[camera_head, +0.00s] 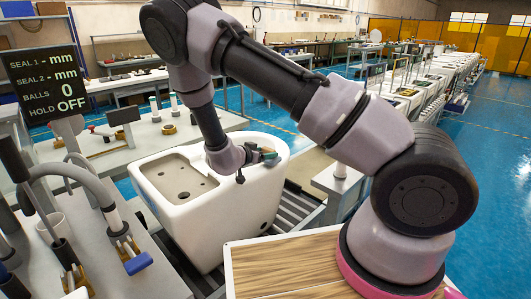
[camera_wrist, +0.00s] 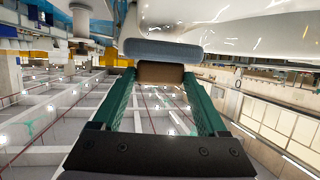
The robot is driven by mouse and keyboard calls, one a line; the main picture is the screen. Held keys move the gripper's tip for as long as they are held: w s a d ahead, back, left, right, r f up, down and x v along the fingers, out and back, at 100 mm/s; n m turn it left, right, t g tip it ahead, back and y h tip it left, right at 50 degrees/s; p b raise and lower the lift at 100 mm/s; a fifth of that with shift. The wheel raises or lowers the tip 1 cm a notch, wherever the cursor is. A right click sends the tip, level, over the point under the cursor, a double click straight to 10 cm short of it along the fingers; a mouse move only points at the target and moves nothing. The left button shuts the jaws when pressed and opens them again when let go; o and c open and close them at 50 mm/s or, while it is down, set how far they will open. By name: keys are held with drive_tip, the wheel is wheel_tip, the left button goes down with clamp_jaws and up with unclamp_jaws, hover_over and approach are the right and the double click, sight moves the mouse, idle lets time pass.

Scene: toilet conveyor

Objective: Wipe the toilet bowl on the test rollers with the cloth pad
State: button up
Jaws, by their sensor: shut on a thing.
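The white toilet bowl (camera_head: 202,214) stands on the test rollers (camera_head: 297,207), with its flat top and recessed opening facing up. My gripper (camera_head: 262,156) is over the far right part of its top. In the wrist view, the green fingers of my gripper (camera_wrist: 160,78) are closed on the brown block of the cloth pad (camera_wrist: 162,50). The pad's blue-grey face is turned towards the glossy white bowl (camera_wrist: 230,30). I cannot tell whether the pad touches it. In the head view the pad is mostly hidden by my gripper.
A display (camera_head: 41,80) reads balls 0 and hold off at the left. A grey bench (camera_head: 120,265) with hoses, fittings and a white cup (camera_head: 54,228) stands at the near left. A wooden-topped surface (camera_head: 285,268) is in front. Blue floor (camera_head: 480,160) lies open at the right.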

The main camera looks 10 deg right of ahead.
drive_tip(key=shift+s+a+r, duration=0.1)
drive_tip(key=shift+s+a, duration=0.4)
drive_tip(key=shift+a, duration=0.3)
drive_tip(key=shift+s+a+r, duration=0.1)
drive_tip(key=shift+s+a, duration=0.35)
drive_tip(key=shift+a, duration=0.3)
drive_tip(key=shift+w+d+f, duration=0.1)
drive_tip(key=shift+w+d, duration=0.45)
drive_tip(key=shift+d, duration=0.3)
drive_tip(key=shift+w+d+f, duration=0.1)
drive_tip(key=shift+w+d, duration=0.45)
drive_tip(key=shift+d, duration=0.3)
drive_tip(key=shift+r, duration=0.15)
drive_tip(key=shift+r, duration=2.95)
drive_tip(key=shift+r, duration=1.5)
